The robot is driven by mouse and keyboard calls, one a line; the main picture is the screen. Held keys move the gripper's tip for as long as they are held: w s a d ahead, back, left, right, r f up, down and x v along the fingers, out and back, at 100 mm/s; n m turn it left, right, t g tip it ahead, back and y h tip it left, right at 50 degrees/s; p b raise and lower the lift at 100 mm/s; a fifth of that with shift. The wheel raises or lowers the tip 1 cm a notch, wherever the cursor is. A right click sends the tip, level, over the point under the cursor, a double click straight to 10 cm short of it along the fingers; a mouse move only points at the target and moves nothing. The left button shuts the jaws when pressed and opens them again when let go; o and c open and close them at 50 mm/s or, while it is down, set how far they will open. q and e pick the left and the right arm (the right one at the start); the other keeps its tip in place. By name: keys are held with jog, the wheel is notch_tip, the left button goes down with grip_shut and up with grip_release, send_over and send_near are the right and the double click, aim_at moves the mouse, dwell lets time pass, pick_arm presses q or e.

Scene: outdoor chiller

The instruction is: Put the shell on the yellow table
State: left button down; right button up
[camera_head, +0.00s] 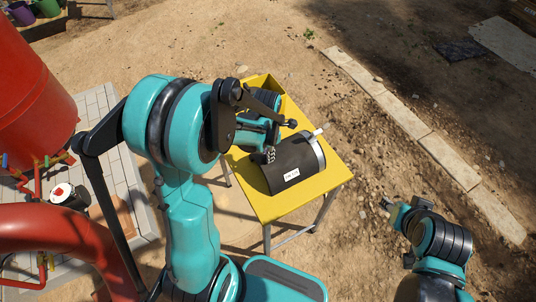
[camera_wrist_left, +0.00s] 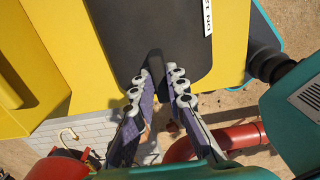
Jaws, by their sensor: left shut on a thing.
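In the left wrist view the two padded fingers (camera_wrist_left: 163,85) are shut on a dark ridge of the shell (camera_wrist_left: 150,35), with yellow surface on both sides. My right gripper (camera_head: 388,204) hangs low at the right, away from the table; its jaws are too small to read.
A yellow box-like part (camera_head: 262,82) stands at the table's far end, partly behind my left arm. A red tank (camera_head: 30,95) and thick red pipe (camera_head: 60,232) are at the left. A stone kerb (camera_head: 400,112) runs along the right, with bare dirt between.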

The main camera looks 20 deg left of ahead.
pick_arm(q)
jog(key=c, duration=1.9)
grip_release()
jog(key=o, duration=0.4)
jog(key=shift+c, duration=0.2)
jog(key=shift+r, duration=0.1)
notch_tip(320, 180, up, 12)
jog(key=f+p, duration=0.1)
jog(key=p, duration=0.2)
jog(key=s+d+r+m+t, duration=0.1)
jog(key=s+r+m+t, duration=0.2)
jog(key=m, duration=1.1)
jog(key=s+d+r+m+t, duration=0.2)
jog(key=s+r+m+t, duration=0.2)
jog(key=s+m, duration=0.4)
jog(key=r+m, duration=0.1)
jog(key=m, duration=0.5)
jog(key=shift+d, duration=0.15)
